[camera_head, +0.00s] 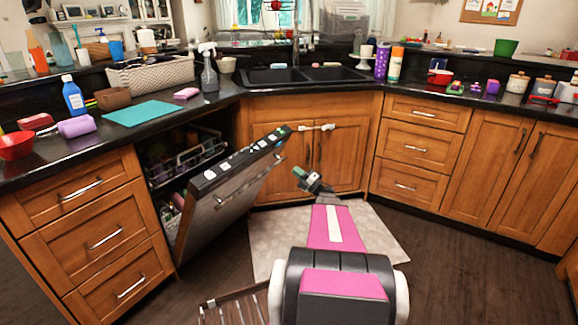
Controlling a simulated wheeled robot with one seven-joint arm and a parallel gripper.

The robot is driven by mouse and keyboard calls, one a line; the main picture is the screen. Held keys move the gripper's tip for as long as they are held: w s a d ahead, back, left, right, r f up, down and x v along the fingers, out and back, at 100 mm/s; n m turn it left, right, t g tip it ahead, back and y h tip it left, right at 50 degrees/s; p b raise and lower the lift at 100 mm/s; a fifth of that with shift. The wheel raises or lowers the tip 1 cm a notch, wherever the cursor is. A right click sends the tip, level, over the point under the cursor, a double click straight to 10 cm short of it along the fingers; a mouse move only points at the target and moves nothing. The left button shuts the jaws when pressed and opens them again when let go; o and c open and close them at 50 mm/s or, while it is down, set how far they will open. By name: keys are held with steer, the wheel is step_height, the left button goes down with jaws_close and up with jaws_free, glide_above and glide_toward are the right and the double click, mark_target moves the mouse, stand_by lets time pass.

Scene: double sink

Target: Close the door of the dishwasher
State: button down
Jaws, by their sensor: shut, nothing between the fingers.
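The dishwasher door (232,194) is partly open, tilted outward from the cabinet row on the left. Its top edge carries a row of control buttons, and a bar handle runs along its front face. Behind it the dishwasher's dark interior (165,150) shows racks with dishes in them. My gripper (299,174) is to the right of the door's upper edge, in front of the sink cabinet. It is shut and empty, and appears apart from the door. The lower part of the door's front is partly in view; its hinge is hard to see.
A light mat (375,235) lies on the dark wood floor under my arm. A slatted wooden object (235,308) is at the bottom edge. Sink cabinet doors (345,160) stand behind my gripper. The counter above holds many items, including a spray bottle (209,72).

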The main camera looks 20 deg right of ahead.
mark_target(273, 150)
steer(key=x, duration=1.3)
steer(key=shift+d+f, duration=0.1)
